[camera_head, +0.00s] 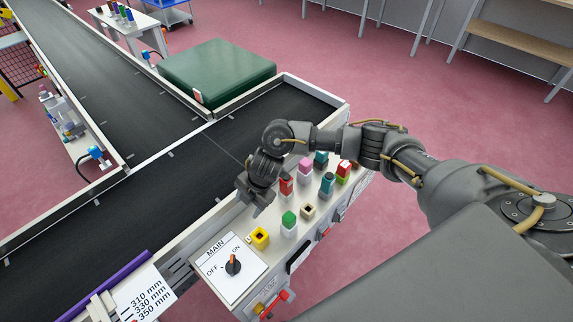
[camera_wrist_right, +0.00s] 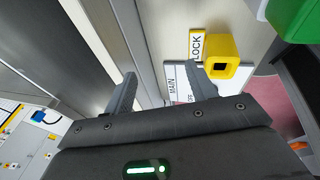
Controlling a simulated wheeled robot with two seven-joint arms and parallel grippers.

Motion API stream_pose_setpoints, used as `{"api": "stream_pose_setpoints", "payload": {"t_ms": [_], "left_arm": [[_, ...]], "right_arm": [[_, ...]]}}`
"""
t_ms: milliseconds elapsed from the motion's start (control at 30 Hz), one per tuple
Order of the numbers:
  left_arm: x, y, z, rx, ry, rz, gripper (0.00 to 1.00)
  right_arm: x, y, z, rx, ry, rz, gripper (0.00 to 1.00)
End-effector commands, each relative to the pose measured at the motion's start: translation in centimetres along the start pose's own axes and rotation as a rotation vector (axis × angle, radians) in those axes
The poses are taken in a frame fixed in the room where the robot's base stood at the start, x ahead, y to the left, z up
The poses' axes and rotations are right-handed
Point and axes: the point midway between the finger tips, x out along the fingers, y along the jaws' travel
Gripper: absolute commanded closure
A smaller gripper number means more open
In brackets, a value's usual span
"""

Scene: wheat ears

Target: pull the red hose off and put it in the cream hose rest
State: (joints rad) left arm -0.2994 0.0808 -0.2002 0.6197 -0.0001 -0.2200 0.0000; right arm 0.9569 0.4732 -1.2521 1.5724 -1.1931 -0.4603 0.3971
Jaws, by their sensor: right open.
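A red block-shaped piece (camera_head: 286,186) stands upright on a pale stub on the control panel, just right of my right gripper (camera_head: 252,197). I cannot make out a long hose; this piece is the closest red match. A cream square holder with a dark opening (camera_head: 308,211) sits on the panel, nearer to me and right of the red piece; its opening looks empty. My right gripper is open and empty above the panel's belt-side edge. In the right wrist view its fingers (camera_wrist_right: 160,88) are apart with nothing between them. My left gripper is out of view.
A yellow holder (camera_head: 260,238), also in the right wrist view (camera_wrist_right: 229,62), sits near the MAIN switch (camera_head: 233,264). A green piece (camera_head: 289,218), a pink piece (camera_head: 305,164) and teal pieces (camera_head: 327,181) crowd the panel. The dark belt (camera_head: 180,170) beside it is clear.

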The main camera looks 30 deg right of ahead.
Motion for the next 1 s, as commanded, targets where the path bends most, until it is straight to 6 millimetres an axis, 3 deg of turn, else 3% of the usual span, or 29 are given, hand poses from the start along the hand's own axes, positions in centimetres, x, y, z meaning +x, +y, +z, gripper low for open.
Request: {"api": "stream_pose_setpoints", "payload": {"t_ms": [33, 100, 200, 300, 467, 733, 1000], "left_arm": [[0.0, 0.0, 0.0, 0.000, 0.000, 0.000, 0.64], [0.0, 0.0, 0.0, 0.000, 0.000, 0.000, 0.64], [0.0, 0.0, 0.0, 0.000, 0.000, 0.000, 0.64], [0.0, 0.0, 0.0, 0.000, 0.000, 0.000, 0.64], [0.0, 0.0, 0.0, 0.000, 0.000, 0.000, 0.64], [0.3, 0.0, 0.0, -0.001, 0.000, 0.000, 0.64], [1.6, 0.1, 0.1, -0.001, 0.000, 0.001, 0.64]], "right_arm": [[-1.5, 0.4, 2.9, -0.001, -0.053, -0.043, 0.44], [-3.4, 0.2, 6.2, 0.010, -0.111, -0.108, 0.44], [-5.9, -0.1, 9.6, 0.040, -0.172, -0.176, 0.44], [-7.8, -0.3, 11.8, 0.067, -0.211, -0.220, 0.44], [-9.2, -0.6, 13.2, 0.092, -0.238, -0.251, 0.44], [-8.3, -0.9, 13.5, 0.094, -0.239, -0.255, 0.44], [-3.9, -2.2, 14.5, 0.097, -0.237, -0.256, 0.44]]}}
